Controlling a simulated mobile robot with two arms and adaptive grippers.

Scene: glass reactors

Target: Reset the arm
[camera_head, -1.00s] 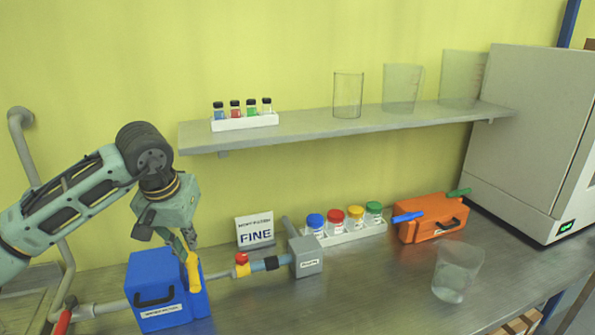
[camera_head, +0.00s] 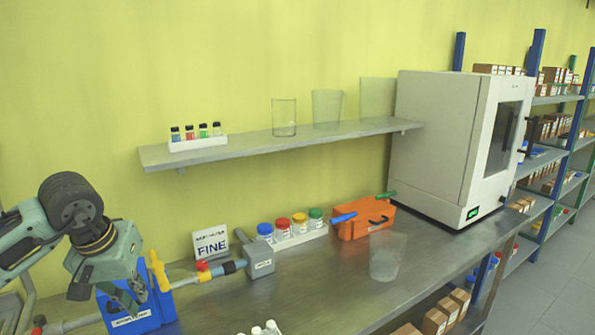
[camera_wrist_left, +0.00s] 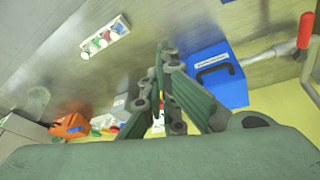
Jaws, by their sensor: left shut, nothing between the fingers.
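My left arm comes in from the left in the head view. My left gripper (camera_head: 118,292) points down in front of the blue box (camera_head: 148,312), hiding part of it. Its fingers are shut with nothing between them. In the left wrist view the gripper (camera_wrist_left: 163,52) shows with its fingertips close together, and the blue box (camera_wrist_left: 217,72) lies just to their right. The yellow handle (camera_head: 160,270) on the blue box stands upright beside the gripper. My right gripper is in neither view.
Pipework with a grey block (camera_head: 259,259) runs right from the blue box. A FINE sign (camera_head: 211,243), a rack of coloured-lid jars (camera_head: 292,231), an orange box (camera_head: 362,221) and a clear beaker (camera_head: 386,258) stand on the bench. A shelf (camera_head: 240,150) hangs above; a white cabinet (camera_head: 440,140) stands right.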

